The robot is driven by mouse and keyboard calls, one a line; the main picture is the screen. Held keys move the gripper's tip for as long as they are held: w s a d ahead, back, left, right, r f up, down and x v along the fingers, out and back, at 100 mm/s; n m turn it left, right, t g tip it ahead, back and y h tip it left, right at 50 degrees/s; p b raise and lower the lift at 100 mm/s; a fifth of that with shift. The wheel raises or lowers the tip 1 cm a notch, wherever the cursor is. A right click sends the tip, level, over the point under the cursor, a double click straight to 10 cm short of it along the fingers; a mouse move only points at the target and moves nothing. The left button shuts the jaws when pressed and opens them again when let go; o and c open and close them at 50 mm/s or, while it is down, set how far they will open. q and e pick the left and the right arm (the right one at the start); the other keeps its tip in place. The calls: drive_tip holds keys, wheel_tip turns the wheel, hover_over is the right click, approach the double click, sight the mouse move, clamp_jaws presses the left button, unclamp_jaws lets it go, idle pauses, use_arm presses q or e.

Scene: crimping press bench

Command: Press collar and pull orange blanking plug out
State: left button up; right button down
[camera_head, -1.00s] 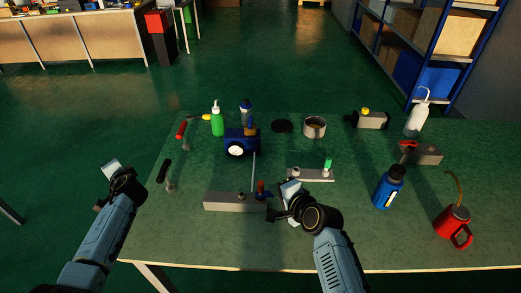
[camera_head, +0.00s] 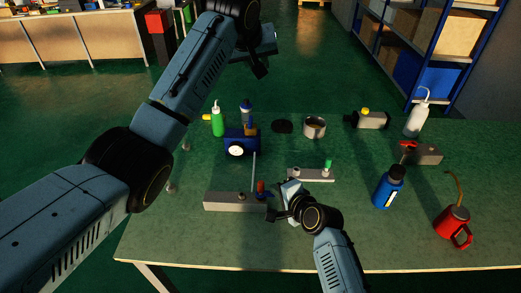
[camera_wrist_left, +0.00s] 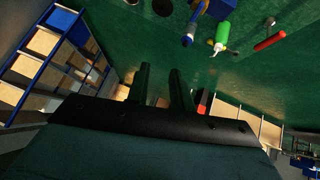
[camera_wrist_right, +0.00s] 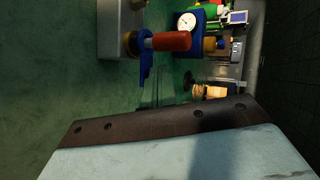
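The orange-red blanking plug (camera_head: 261,187) stands upright at the right end of a long grey block (camera_head: 228,202), with a blue collar (camera_head: 262,196) at its base. In the right wrist view the plug (camera_wrist_right: 172,41) points away from the block (camera_wrist_right: 115,32), with blue parts beside it (camera_wrist_right: 146,70). My right gripper (camera_head: 270,203) is close beside the plug, on its right; its fingers are not clear and I see no grip on the plug. My left gripper (camera_head: 262,68) is raised beyond the table's far edge; its fingers (camera_wrist_left: 160,78) are apart and empty.
A blue gauge unit (camera_head: 242,139) and green bottle (camera_head: 217,122) stand behind the block. A light bar with a green-capped fitting (camera_head: 318,175), blue bottle (camera_head: 388,187) and red can (camera_head: 453,226) stand to the right.

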use_arm(q)
drive_tip(key=s+d+r, duration=0.1)
drive_tip(key=s+d, duration=0.1)
drive_tip(key=n+g+y, duration=0.2)
drive_tip(key=n+g, duration=0.1)
drive_tip(key=g, duration=0.5)
hover_over(260, 181)
wheel_tip(260, 181, down, 19)
wheel_tip(260, 181, down, 10)
drive_tip(key=shift+s+d, duration=0.1)
drive_tip(key=shift+f, duration=0.6)
